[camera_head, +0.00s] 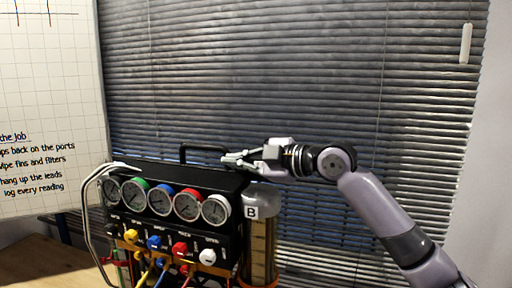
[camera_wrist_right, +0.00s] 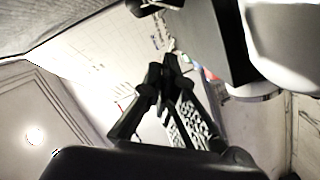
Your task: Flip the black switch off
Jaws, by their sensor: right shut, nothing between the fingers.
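The gauge rig (camera_head: 235,185) is a black box with a row of round gauges, stood at the lower left of the head view. Below the gauges is a black panel with yellow (camera_head: 131,236), blue (camera_head: 155,242), red (camera_head: 180,249) and white (camera_head: 207,257) knobs. I cannot make out the black switch against the dark panel. My right gripper (camera_head: 228,160) is shut and empty, above the rig's top right, beside its black carry handle (camera_head: 203,148). Its dark fingers (camera_wrist_right: 170,66) come together in the right wrist view. My left gripper is not in view.
A cylinder marked B (camera_head: 262,198) stands at the rig's right side. Metal tubes (camera_head: 85,215) curve along its left side, and coloured hoses hang below the knobs. A whiteboard (camera_head: 40,110) is at the left and blinds (camera_head: 280,75) are behind. Open space lies above the rig.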

